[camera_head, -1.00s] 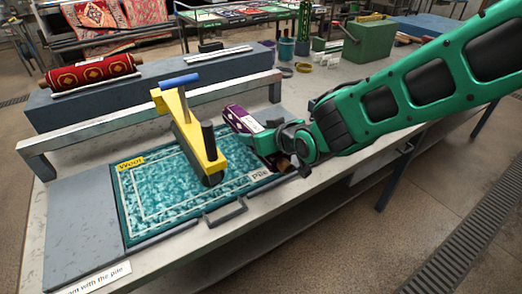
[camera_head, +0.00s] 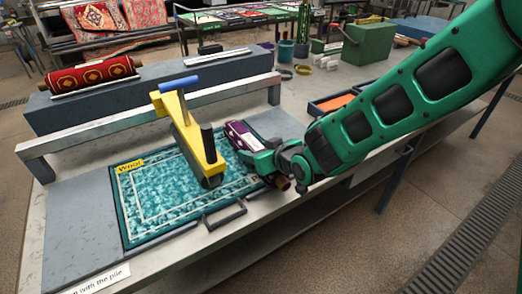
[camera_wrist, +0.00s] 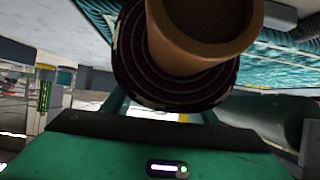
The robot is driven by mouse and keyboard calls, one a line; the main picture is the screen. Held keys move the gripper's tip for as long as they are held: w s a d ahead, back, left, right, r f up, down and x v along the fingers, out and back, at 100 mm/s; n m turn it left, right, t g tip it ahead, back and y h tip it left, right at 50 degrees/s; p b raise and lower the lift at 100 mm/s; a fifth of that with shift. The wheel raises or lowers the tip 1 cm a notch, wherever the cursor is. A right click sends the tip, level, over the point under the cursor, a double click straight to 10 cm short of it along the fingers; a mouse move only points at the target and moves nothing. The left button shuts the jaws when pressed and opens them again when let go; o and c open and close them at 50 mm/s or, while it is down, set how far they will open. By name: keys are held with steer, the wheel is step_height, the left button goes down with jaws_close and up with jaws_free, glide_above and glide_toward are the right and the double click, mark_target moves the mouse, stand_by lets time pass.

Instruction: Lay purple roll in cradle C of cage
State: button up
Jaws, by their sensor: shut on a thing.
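The purple roll (camera_head: 239,132) has a pale label and a brown core; its brown core end (camera_head: 283,184) points toward the front of the bench. My gripper (camera_head: 266,160) is shut on the roll, near the right edge of the teal rug. In the wrist view the roll's brown core and purple spiral end (camera_wrist: 178,80) fill the upper middle, between the fingers. Whether the roll touches anything below is hidden. I cannot pick out a cage or a lettered cradle C in these views.
A yellow tool (camera_head: 188,130) with a blue handle and black roller stands on the teal rug (camera_head: 150,205), close left of the roll. A raised metal rail (camera_head: 150,118) runs behind. A tray with orange contents (camera_head: 335,102) lies behind my arm. A red roll (camera_head: 92,73) rests at back left.

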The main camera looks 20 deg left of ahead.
steer(key=o, duration=1.5)
steer(key=shift+r, duration=0.25)
steer(key=v, duration=1.2)
